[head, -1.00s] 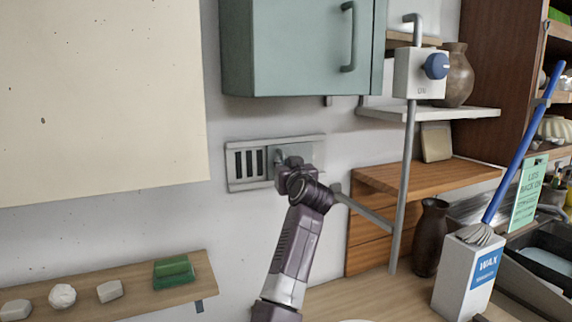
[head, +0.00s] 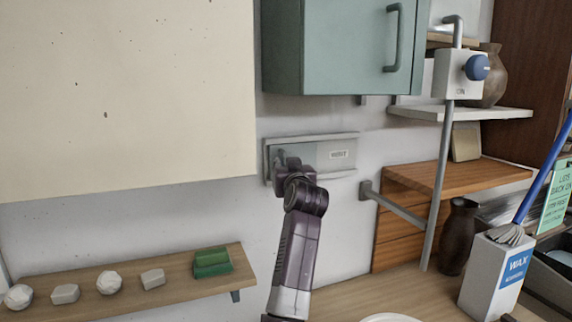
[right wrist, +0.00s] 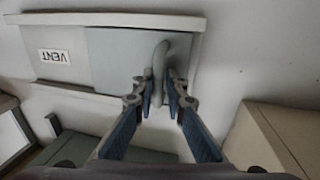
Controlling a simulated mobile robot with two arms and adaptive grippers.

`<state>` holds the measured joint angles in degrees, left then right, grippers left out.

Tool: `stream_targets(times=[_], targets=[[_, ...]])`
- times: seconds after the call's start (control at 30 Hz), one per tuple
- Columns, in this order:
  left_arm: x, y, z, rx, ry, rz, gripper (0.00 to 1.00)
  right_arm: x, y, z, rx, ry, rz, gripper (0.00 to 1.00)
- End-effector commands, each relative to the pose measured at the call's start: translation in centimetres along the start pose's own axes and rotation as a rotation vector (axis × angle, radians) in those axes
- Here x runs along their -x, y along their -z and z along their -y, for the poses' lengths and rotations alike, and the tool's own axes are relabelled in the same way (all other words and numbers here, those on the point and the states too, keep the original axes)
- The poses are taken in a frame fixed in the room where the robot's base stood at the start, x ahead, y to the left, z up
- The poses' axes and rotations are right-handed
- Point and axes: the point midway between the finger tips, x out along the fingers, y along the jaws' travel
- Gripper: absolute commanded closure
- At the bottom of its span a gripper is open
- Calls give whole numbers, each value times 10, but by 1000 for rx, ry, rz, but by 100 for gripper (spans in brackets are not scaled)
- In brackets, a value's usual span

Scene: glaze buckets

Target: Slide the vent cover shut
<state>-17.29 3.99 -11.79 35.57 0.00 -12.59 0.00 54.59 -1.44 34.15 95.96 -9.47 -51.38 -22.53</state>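The vent (head: 345,136) is a grey framed panel on the wall in the head view. Its sliding cover (head: 310,155) stands toward the left of the frame, and a plate marked VENT (head: 339,154) shows at the right. No dark slats show, though my wrist hides part of the left end. My right gripper (right wrist: 161,82) has its fingers on both sides of the cover's curved handle (right wrist: 160,58) and looks closed on it. The right wrist view is upside down, with the VENT label (right wrist: 54,56) at its left. My left gripper is not in view.
A teal cabinet (head: 340,45) hangs just above the vent. A cream panel (head: 120,90) is at the left. A grey pipe (head: 437,190) with a bracket stands to the right. A wooden shelf (head: 120,286) holding pale lumps and a green block is below left.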

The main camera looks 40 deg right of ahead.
Motion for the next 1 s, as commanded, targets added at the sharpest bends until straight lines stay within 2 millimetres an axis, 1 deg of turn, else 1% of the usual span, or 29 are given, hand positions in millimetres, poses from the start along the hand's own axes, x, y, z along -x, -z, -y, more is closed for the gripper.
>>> stream_targets(times=[0.1, 0.27, 0.5, 0.67, 0.77, 0.87, 1.0], targets=[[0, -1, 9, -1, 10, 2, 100, 0, -1, 1, 0, 2, 2, 84], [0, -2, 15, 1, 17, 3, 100, 0, 0, 0, 0, 1, 1, 84], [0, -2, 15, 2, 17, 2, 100, 0, 0, 0, 0, 0, 0, 84], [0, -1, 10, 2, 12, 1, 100, 3, 0, 0, 1, -1, -1, 84], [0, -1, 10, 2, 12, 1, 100, 12, 0, 0, 1, -1, 0, 84], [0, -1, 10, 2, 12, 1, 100, 27, 0, 0, 1, 0, -1, 84], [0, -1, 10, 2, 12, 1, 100, 54, -1, 0, 1, -1, 0, 84]])
